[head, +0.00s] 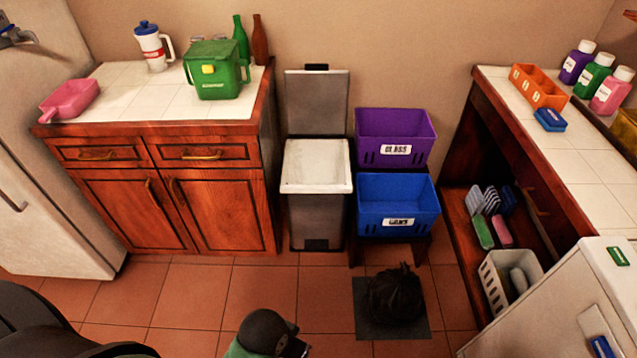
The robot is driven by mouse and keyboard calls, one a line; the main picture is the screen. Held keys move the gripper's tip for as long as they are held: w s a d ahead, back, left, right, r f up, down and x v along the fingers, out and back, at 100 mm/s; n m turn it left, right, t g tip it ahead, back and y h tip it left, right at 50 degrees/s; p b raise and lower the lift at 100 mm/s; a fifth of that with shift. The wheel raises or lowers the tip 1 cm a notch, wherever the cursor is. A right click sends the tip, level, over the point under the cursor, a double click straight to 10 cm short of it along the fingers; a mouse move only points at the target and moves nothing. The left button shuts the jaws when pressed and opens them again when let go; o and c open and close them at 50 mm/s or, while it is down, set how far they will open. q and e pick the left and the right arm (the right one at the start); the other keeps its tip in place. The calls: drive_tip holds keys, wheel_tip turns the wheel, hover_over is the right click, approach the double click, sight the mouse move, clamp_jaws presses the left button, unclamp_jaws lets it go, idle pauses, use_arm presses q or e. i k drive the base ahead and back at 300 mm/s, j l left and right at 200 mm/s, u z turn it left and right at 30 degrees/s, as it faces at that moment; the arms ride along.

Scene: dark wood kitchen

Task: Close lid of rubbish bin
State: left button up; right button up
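The rubbish bin (318,222) is a grey upright bin standing against the back wall between the wooden cabinet and the stacked crates. Its lid (316,105) is open, standing upright behind the bin's mouth with its inner side facing me. A pale rim (316,187) surrounds the light-coloured opening. A dark pedal shows low on the bin's front. Dark and green parts of my own arm show at the bottom edge, well in front of the bin. I see no fingertips of either gripper.
A purple crate (396,130) and a blue crate (397,203) stand right of the bin. A black rubbish bag (395,293) lies on a dark mat (366,324). A wooden cabinet (170,205) stands left. The tiled floor (262,290) before the bin is clear.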

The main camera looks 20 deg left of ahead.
sight(317, 97)
drive_tip(key=i+j, duration=0.15)
drive_tip(key=i, duration=0.5)
drive_tip(key=u, duration=1.6)
